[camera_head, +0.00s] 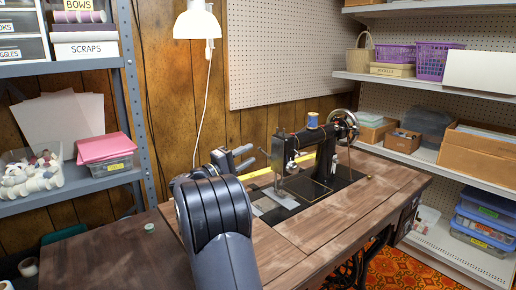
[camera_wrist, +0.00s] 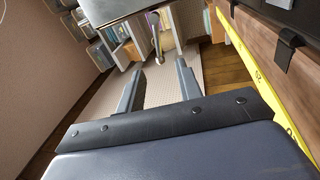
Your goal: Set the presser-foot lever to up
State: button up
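The black treadle sewing machine (camera_head: 302,155) stands on the wooden table (camera_head: 335,215). A thin lever (camera_head: 264,153) sticks out at its left end; I take it for the presser-foot lever, but its setting is too small to tell. My gripper (camera_head: 248,158) is just left of this lever, at about its height, apparently apart from it. In the wrist view my gripper (camera_wrist: 160,56) has its two fingers spread. A thin rod with a rounded end (camera_wrist: 157,58) shows between or just beyond the fingertips, probably the same lever. I see no contact.
A yellow strip (camera_head: 261,174) lies behind the machine; it also shows in the wrist view (camera_wrist: 262,75). A blue thread spool (camera_head: 312,120) tops the machine, with the handwheel (camera_head: 343,124) at right. A white lamp (camera_head: 197,22) hangs above. The table's front is clear.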

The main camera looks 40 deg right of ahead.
aim_at(265, 153)
jog(key=v, duration=0.3)
jog(key=shift+a, duration=0.3)
jog(key=w+x, duration=0.1)
jog(key=x, duration=0.9)
jog(key=shift+s+d+n+b, duration=0.3)
jog(key=shift+s+d+n, duration=0.1)
jog(key=shift+s+d, duration=0.1)
jog(key=shift+f, duration=0.15)
jog(key=shift+a+m+b, duration=0.1)
jog(key=shift+m+b, duration=0.2)
jog(key=shift+b, duration=0.1)
